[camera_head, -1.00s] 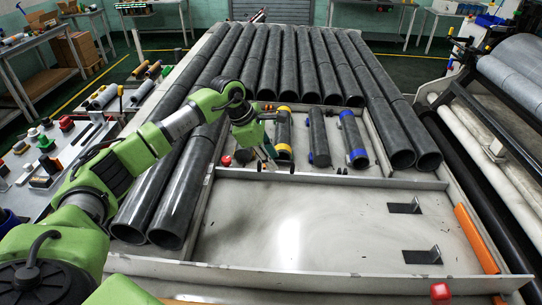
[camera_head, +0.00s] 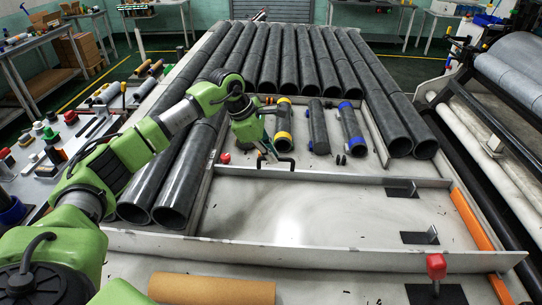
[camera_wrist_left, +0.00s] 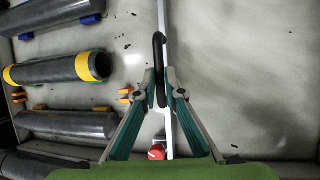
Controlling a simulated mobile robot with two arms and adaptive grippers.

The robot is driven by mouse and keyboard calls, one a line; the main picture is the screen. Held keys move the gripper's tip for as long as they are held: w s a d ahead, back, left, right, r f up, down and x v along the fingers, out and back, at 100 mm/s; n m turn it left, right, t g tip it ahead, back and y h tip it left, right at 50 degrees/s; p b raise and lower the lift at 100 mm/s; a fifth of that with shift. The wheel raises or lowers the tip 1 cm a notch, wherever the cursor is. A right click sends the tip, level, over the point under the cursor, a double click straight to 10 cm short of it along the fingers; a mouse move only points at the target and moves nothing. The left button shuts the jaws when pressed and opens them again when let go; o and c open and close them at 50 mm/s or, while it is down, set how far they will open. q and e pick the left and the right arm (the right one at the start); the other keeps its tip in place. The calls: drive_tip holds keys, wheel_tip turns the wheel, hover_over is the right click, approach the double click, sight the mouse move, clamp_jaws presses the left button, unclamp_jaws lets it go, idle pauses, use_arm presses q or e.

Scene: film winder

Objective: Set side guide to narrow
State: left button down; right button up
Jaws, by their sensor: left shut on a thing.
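The side guide is a pale metal bar (camera_head: 350,176) lying across the tray, with a black loop handle (camera_head: 278,163) on it. In the left wrist view the handle (camera_wrist_left: 160,70) stands at the bar's (camera_wrist_left: 167,115) edge. My left gripper (camera_head: 267,153) is at this handle. In the left wrist view its two fingertips (camera_wrist_left: 161,92) are closed on the handle from both sides. A red knob (camera_head: 225,158) sits near the bar's left end, and shows in the left wrist view (camera_wrist_left: 156,152). My right gripper is not in view.
Beyond the bar lie short rollers with yellow (camera_head: 283,138) and blue (camera_head: 356,153) bands. Long dark tubes (camera_head: 185,185) flank the tray. The tray floor (camera_head: 300,215) is clear except for two black brackets (camera_head: 420,237). A front wall (camera_head: 300,255) and a red knob (camera_head: 436,266) are nearer.

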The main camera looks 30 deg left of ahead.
use_arm(q)
drive_tip(key=c, duration=2.1)
unclamp_jaws()
drive_tip(key=shift+w+a, duration=0.1)
drive_tip(key=shift+w, duration=0.2)
drive_tip(key=shift+c, duration=0.2)
drive_tip(key=shift+s+r, duration=0.1)
drive_tip(key=shift+s, duration=0.1)
drive_tip(key=shift+r, duration=0.25)
drive_tip(key=v, duration=1.1)
drive_tip(key=shift+s+r, duration=0.2)
drive_tip(key=shift+s, duration=0.05)
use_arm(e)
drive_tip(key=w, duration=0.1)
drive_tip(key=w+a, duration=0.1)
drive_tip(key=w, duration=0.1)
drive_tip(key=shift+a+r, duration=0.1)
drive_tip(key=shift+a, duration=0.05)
use_arm(q)
drive_tip(key=shift+a, duration=0.1)
